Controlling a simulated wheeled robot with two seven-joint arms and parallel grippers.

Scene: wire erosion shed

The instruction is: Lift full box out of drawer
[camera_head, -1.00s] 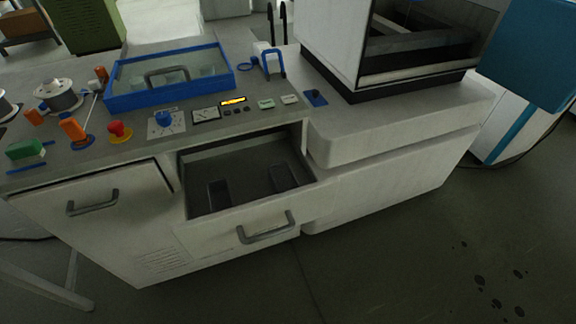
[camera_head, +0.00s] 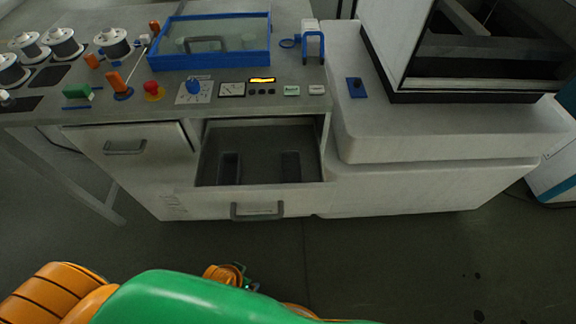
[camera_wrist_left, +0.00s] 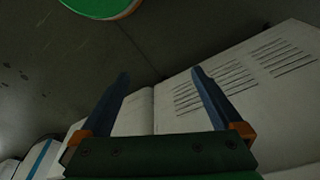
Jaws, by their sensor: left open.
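The open drawer (camera_head: 205,200) is pulled out of the grey machine's front, with a bar handle (camera_head: 257,212) on its face. Its inside is dark, with a darker upright patch at left (camera_head: 229,168) and another at right (camera_head: 291,166). I cannot make out a separate full box or its contents. My left arm, green and orange, crosses the bottom of the head view. My left gripper (camera_wrist_left: 162,88) shows in the left wrist view with two dark fingers spread apart and nothing between them. Beyond them is a pale vented panel, apart from the fingers. My right gripper is out of view.
Above are a control panel with knobs, a blue-framed glass lid (camera_head: 210,58) and several spools. A bulky pale housing (camera_head: 450,125) stands right. The floor in front is clear.

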